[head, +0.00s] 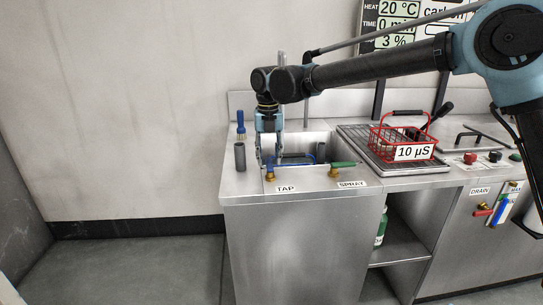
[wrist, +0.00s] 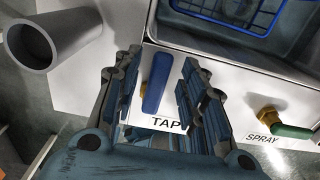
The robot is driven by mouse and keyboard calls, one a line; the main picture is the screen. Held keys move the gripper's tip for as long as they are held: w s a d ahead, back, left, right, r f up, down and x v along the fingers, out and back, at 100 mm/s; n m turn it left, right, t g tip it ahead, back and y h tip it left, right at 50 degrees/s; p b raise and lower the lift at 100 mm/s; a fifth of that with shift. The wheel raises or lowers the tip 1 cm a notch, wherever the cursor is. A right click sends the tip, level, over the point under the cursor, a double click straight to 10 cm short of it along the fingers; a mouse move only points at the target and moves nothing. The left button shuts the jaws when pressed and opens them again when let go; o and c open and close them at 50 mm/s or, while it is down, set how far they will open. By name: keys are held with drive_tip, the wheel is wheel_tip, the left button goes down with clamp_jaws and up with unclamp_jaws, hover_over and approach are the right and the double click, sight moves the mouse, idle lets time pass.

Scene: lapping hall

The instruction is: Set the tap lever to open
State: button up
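The blue tap lever (wrist: 157,84) stands above the TAP label (wrist: 166,123) on the counter's front rim. In the head view the tap lever (head: 269,170) shows with its brass base, close to my gripper. My gripper (head: 268,160) points down over the front left of the sink. In the wrist view my gripper (wrist: 157,75) is open, with one finger on each side of the blue lever. I see gaps between the lever and both fingers. Whether the fingertips reach down to the lever's height is hard to tell.
A green spray lever (wrist: 290,130) is to the right by the SPRAY label. A grey cylindrical cup (head: 240,157) stands left of the sink. A blue wire basket (wrist: 235,12) sits in the sink. A red basket (head: 405,138) stands on the drain rack to the right.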

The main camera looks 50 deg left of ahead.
sight(269, 160)
wheel_tip(269, 160, up, 12)
idle(0.7)
idle(0.4)
